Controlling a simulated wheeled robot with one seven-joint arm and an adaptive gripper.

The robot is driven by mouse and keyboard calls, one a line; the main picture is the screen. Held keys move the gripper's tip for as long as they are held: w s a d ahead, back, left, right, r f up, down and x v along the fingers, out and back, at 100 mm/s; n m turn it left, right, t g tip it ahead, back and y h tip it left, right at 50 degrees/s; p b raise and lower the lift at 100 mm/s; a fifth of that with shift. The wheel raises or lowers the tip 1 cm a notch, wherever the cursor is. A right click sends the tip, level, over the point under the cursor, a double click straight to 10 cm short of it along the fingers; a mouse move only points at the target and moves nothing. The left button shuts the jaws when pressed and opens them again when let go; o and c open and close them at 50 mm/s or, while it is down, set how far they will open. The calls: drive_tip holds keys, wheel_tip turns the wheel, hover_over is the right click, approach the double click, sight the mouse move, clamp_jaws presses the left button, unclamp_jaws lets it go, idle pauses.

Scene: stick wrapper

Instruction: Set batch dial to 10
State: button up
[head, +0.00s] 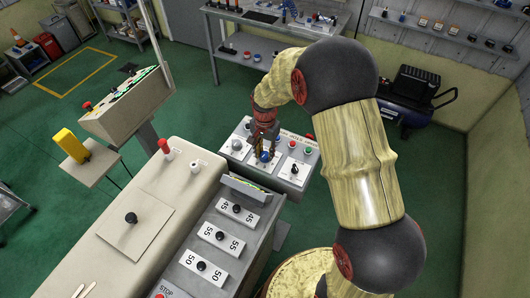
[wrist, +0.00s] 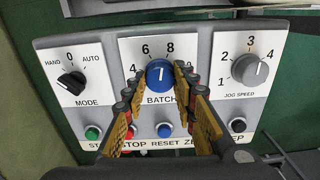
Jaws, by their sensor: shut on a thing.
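The batch dial is a blue round knob (wrist: 159,74) on a white plate marked BATCH, in the middle of the grey control panel. In the wrist view its white pointer mark points roughly up, between the 6 and the 8; a 4 shows at left, and the numbers on the right are hidden by a finger. In the head view the blue knob (head: 265,157) shows just below my gripper (head: 263,138). My gripper's two yellow-and-dark fingers (wrist: 160,92) stand on both sides of the knob and are shut on it.
On the same panel a black mode knob (wrist: 72,83) sits at left and a grey jog speed knob (wrist: 250,70) at right. Push buttons, green (wrist: 93,132), blue (wrist: 164,130) and black (wrist: 238,125), line the lower edge close to my fingers.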

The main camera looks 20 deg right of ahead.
sight(265, 154)
drive_tip(key=m, duration=1.2)
drive_tip(key=shift+w+m, duration=0.1)
drive_tip(key=shift+m, duration=0.2)
idle(0.4)
drive_tip(key=o, duration=1.2)
drive_tip(key=shift+c, duration=0.2)
wheel_tip(265, 154, up, 12)
